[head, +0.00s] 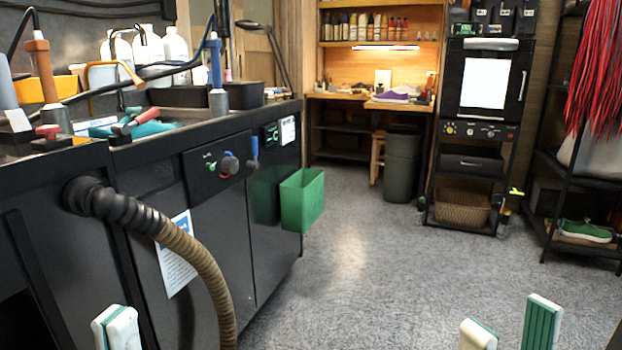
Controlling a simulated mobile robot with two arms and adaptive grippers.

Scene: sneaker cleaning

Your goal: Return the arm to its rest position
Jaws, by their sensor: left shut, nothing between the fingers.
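My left gripper (117,328) shows at the bottom left of the head view, as a white fingertip with a green edge. It is shut and holds nothing, in front of the dark cabinet. My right gripper (511,328) shows at the bottom right, with two white and green fingertips apart and an empty gap between them, above the grey floor. The arms behind both grippers are out of view below the picture edge.
A dark workbench (150,155) with tools and bottles runs along the left, with a ribbed hose (205,265) at its front. A green bin (302,200) hangs at its end. A dark rack (485,130) stands at the back right. The grey floor (370,270) between is clear.

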